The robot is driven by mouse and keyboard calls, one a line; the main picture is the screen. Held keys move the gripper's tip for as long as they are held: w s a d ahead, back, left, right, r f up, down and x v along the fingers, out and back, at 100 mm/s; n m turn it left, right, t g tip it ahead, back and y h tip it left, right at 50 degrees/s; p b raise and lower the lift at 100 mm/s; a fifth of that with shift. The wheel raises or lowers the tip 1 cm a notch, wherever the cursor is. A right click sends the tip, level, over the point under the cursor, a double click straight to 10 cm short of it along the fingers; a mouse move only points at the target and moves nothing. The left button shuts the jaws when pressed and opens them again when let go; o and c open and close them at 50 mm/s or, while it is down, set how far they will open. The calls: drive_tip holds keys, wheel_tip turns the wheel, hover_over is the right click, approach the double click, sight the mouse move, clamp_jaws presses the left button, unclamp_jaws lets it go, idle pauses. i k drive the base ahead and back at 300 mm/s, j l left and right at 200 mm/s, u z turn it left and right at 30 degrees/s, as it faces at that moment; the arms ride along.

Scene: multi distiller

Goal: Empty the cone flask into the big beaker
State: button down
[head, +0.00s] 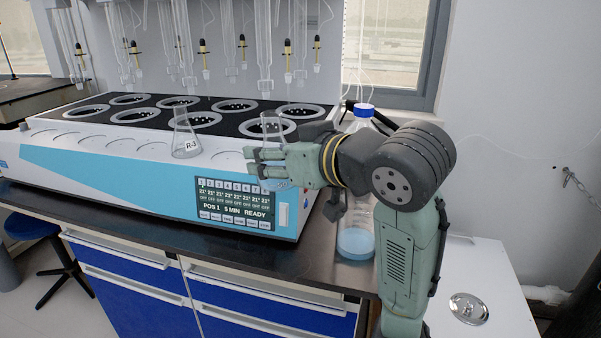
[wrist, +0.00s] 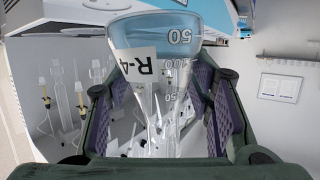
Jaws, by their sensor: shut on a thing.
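My gripper (head: 262,165) is shut on a clear cone flask (head: 272,128) in front of the distiller's front edge, above the display panel. In the wrist view the flask (wrist: 150,85) bears the label R-4 and volume marks, and sits between my gripper's fingers (wrist: 165,125). Pale blue liquid lies in its wide base. The flask looks upright in the head view, with its lower part partly hidden by my fingers. I cannot make out a big beaker in either view.
A second cone flask (head: 187,140) labelled R-3 stands on the distiller (head: 120,165). A tall bottle (head: 356,235) with a blue cap and blue liquid stands right of the distiller, partly behind my arm. Glass tubes hang above the heating rings. A white surface (head: 480,275) lies at right.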

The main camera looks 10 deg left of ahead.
sight(355, 242)
drive_tip(key=k, duration=0.95)
